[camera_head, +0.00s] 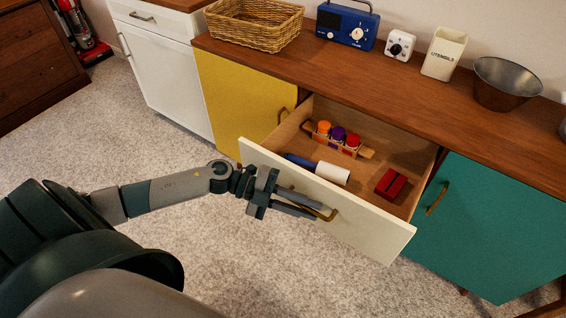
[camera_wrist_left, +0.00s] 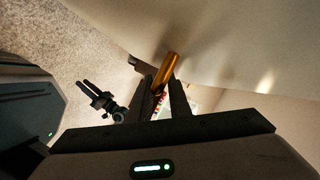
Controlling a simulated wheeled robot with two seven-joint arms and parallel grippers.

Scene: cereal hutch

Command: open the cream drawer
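The cream drawer (camera_head: 370,234) is pulled well out of the cabinet in the head view, and its inside shows. Its brass handle (camera_head: 331,215) is on the front panel. My left gripper (camera_head: 320,211) reaches the handle from the left. In the left wrist view the handle (camera_wrist_left: 166,70) lies between the two dark fingers (camera_wrist_left: 167,95), which are closed on it. What looks like my right gripper (camera_wrist_left: 90,91) shows small in the left wrist view, with its two fingers apart and nothing between them. It is not in the head view.
The drawer holds a rack of coloured jars (camera_head: 338,139), a white roller with a blue handle (camera_head: 332,172) and a red item (camera_head: 391,183). A yellow door (camera_head: 235,100) and a teal door (camera_head: 490,230) flank it. Carpet (camera_head: 200,255) lies clear in front.

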